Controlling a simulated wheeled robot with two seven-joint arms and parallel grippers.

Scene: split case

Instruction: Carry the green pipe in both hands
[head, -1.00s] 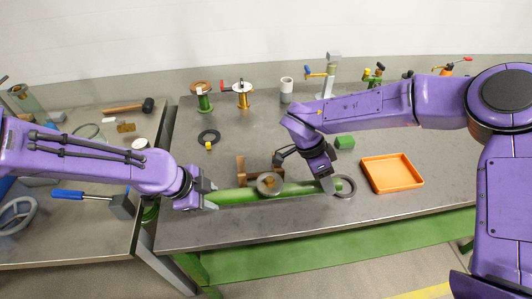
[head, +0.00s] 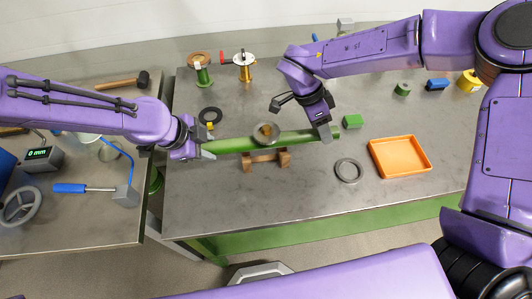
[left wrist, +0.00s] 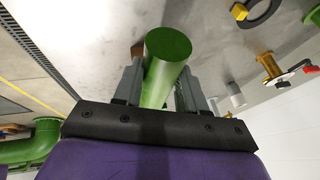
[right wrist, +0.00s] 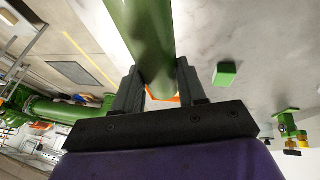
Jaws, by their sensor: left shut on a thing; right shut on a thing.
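The green pipe (head: 235,143) spans between my two grippers in the head view. A grey round piece with a brass-coloured centre (head: 267,131) shows at its middle. My left gripper (head: 204,150) is shut on the pipe near its left end; in the left wrist view the pipe (left wrist: 166,62) passes between the fingers. My right gripper (head: 327,133) is shut on it near the right end; the pipe (right wrist: 143,40) also runs between the fingers in the right wrist view. A brown cradle (head: 266,159) shows just below the pipe in the head view. The gap between them is hard to judge.
A grey ring (head: 348,171) and an orange tray (head: 399,157) lie to the right. A green block (head: 352,121) is beside my right gripper, and a dark ring (head: 210,116) lies behind the left end. Spools stand at the back. The table's front (head: 260,205) is clear.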

